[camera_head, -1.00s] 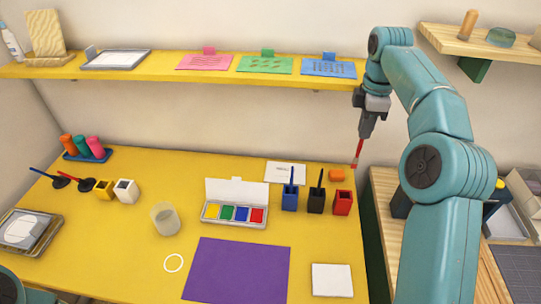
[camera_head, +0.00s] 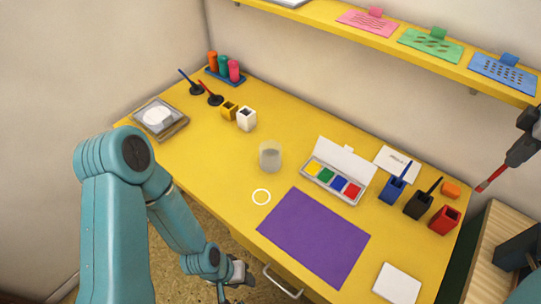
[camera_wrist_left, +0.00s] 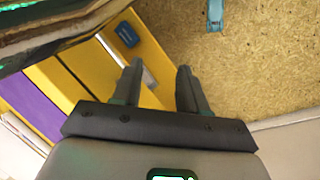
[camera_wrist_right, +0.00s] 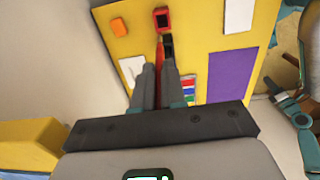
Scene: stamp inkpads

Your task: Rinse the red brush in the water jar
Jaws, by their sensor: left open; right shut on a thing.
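The red brush (camera_head: 492,179) is held in my right gripper (camera_head: 522,150) at the right edge of the head view, tip down to the left, above the table's right side. In the right wrist view the red brush (camera_wrist_right: 160,58) sits between the shut fingers (camera_wrist_right: 158,78). The water jar (camera_head: 270,156), a clear cup with greyish contents, stands on the yellow table near its middle, well left of the brush. My left gripper (camera_head: 238,276) is open and low in front of the table edge; its empty fingers (camera_wrist_left: 156,85) show in the left wrist view.
A paint box (camera_head: 338,172) and a purple sheet (camera_head: 314,238) lie right of the jar. Blue (camera_head: 391,190), black (camera_head: 418,205) and red (camera_head: 444,220) holders stand at the right. A yellow shelf (camera_head: 400,45) runs behind.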

